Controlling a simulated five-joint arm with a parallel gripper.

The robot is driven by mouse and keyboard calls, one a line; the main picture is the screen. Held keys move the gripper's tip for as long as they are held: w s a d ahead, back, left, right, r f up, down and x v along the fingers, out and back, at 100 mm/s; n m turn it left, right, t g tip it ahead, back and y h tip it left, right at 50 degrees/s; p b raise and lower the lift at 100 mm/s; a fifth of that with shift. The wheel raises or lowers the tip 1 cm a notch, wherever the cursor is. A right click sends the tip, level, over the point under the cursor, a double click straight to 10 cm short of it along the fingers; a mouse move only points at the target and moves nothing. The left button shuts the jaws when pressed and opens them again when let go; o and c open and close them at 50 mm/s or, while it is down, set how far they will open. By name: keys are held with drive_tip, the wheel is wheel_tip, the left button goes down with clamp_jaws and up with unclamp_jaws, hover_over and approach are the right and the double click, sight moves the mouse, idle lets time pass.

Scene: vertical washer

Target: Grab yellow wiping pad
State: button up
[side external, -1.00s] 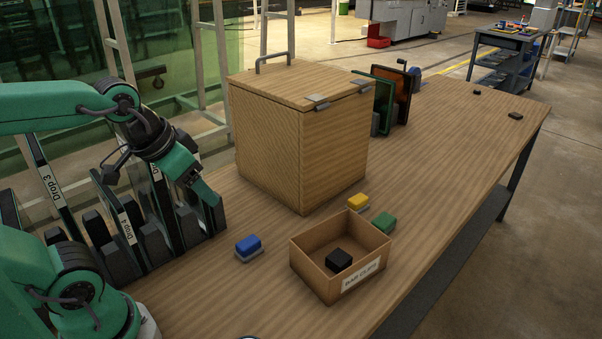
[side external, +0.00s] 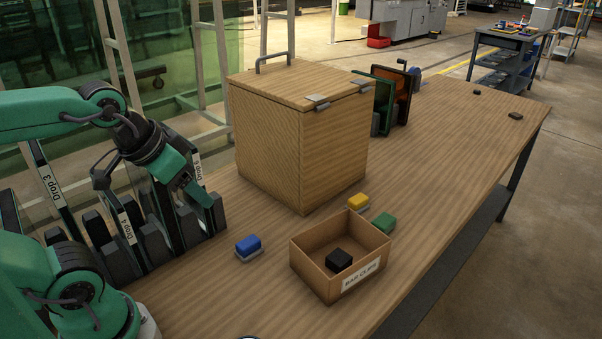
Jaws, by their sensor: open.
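The yellow wiping pad (side external: 358,201) lies on the table between the wooden box and the small open bin, with a pale base under its yellow top. My gripper (side external: 196,200) hangs over the dark slotted rack at the left, well to the left of the pad and apart from it. The gripper is open, and I see nothing held in it. Its fingertips are small and partly merge with the dark rack behind them.
A lidded wooden box (side external: 300,135) stands behind the pad. An open bin (side external: 365,268) with a black block (side external: 338,260) sits in front. A green pad (side external: 383,222) and a blue pad (side external: 248,246) flank it. The rack (side external: 150,240) lies left.

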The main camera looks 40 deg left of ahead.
drive_tip(key=shift+o, duration=0.5)
drive_tip(key=shift+w+r, duration=0.1)
drive_tip(key=w+d+r+g, duration=0.15)
drive_tip(key=w+r, duration=0.35)
drive_tip(key=w, duration=0.7)
drive_tip(key=m+g, duration=0.1)
drive_tip(key=g, duration=0.3)
hover_over(355, 200)
wheel_tip(355, 200, down, 21)
drive_tip(key=shift+s+a, duration=0.1)
drive_tip(key=shift+f, duration=0.35)
drive_tip(key=shift+f, duration=0.1)
